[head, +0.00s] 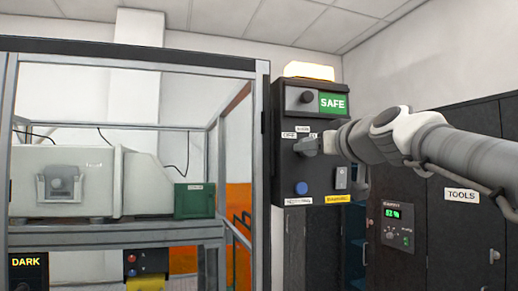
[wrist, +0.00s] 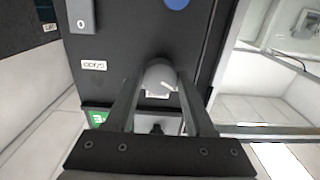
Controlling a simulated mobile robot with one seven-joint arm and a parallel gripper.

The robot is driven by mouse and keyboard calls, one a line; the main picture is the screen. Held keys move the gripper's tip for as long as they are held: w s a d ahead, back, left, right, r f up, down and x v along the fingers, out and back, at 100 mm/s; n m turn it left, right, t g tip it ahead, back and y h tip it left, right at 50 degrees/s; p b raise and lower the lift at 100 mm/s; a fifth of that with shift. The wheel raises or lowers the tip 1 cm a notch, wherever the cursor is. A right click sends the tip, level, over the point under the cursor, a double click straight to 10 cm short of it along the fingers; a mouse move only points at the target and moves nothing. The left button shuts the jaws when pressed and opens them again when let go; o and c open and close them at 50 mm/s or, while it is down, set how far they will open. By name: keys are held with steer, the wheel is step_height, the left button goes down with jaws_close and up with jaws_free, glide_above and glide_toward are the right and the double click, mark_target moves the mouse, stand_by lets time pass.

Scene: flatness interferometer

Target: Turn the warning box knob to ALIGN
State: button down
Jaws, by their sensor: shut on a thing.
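The warning box (head: 318,178) is a black wall unit with a lit lamp on top and a green SAFE sign (head: 331,103). Its mode knob (wrist: 160,73) is round and grey with a white pointer mark, seen upside down in the wrist view. My gripper (wrist: 157,80) is shut on this knob, one finger on each side. In the head view my gripper (head: 308,146) reaches the box front from the right and hides the knob. Small white labels sit above it; one at left reads OFF (head: 288,135). Which label the pointer faces is unclear.
A blue button (head: 301,188) and a rocker switch (head: 341,177) sit below. A framed enclosure (head: 130,65) with an instrument stands left. A black TOOLS cabinet (head: 461,225) stands right.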

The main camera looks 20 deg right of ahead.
steer(key=shift+m, duration=0.3)
steer(key=m+b, duration=0.1)
steer(key=m, duration=1)
steer(key=shift+a, duration=0.1)
stand_by(0.3)
steer(key=shift+c, duration=1.3)
jaws_free()
steer(key=shift+s, duration=0.1)
steer(key=s+b, duration=0.2)
steer(key=s, duration=1.5)
steer(key=shift+s+d, duration=0.15)
steer(key=shift+d, duration=0.15)
